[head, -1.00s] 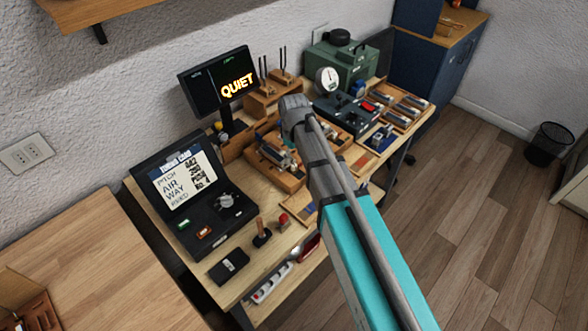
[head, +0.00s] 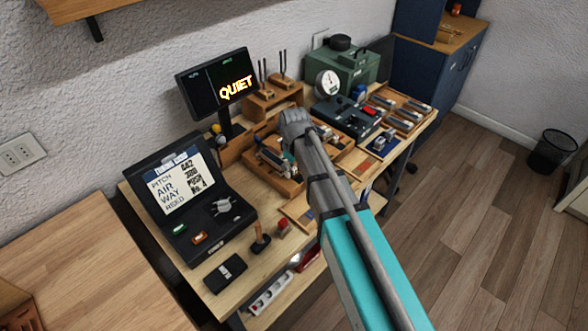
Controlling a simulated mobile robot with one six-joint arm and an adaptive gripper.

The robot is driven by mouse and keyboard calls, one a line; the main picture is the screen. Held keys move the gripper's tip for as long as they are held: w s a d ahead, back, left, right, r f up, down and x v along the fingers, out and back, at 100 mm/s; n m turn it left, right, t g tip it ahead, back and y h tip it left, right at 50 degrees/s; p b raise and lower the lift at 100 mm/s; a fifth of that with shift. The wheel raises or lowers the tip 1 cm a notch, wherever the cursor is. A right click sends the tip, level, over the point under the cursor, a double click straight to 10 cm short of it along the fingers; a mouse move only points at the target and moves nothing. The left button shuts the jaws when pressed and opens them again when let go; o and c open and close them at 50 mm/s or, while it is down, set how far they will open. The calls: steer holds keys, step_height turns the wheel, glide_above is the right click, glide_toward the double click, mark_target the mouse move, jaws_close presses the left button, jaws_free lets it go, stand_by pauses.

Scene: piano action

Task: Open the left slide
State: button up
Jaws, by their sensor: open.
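A wooden tray (head: 285,186) at the middle of the bench holds a small metal and blue mechanism (head: 270,157). I cannot tell for sure which part is the left slide. My arm reaches in from the lower right, and its wrist is above the tray. My gripper (head: 291,150) is open just below the wrist, close to the mechanism's right side. The fingers are mostly hidden or too small to make out, and I cannot see whether they touch anything.
An open black case (head: 190,190) with a card in its lid stands at left. A screen reading QUIET (head: 218,85) and a tuning fork box (head: 270,98) stand behind. A green machine with a gauge (head: 345,70) is at the back right. A black box (head: 225,272) lies in front.

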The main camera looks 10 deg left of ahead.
mark_target(302, 181)
jaws_close()
steer(key=shift+s+d, duration=0.6)
steer(key=shift+d, duration=0.25)
steer(key=shift+s+d, duration=0.55)
steer(key=shift+d, duration=0.25)
jaws_free()
steer(key=shift+w+a, duration=0.1)
